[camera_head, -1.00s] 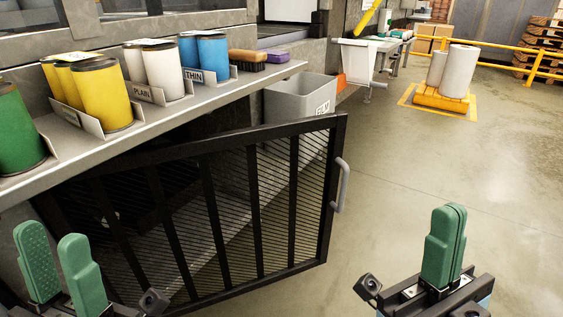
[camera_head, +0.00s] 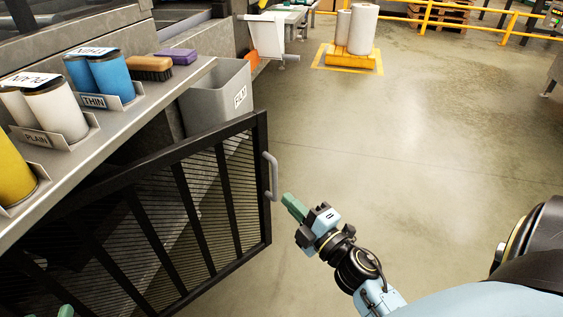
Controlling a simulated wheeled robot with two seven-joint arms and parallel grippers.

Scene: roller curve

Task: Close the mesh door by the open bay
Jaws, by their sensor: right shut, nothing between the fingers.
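The black mesh door (camera_head: 185,185) stands swung out from under the shelf, at the left of the head view. Its grey bar handle (camera_head: 271,177) is on the door's right edge. My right gripper (camera_head: 287,201) is shut and empty, with its green fingers pointing up and left, just right of the handle and the door's edge. I cannot tell whether it touches the handle. My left gripper (camera_head: 66,311) shows only as green fingertips at the bottom left edge; the rest of it is out of frame.
A shelf (camera_head: 130,118) with yellow, white and blue cans, a brush (camera_head: 150,68) and a purple block (camera_head: 177,56) runs above the door. A grey bin (camera_head: 216,98) stands behind the door. The floor (camera_head: 410,140) to the right is clear.

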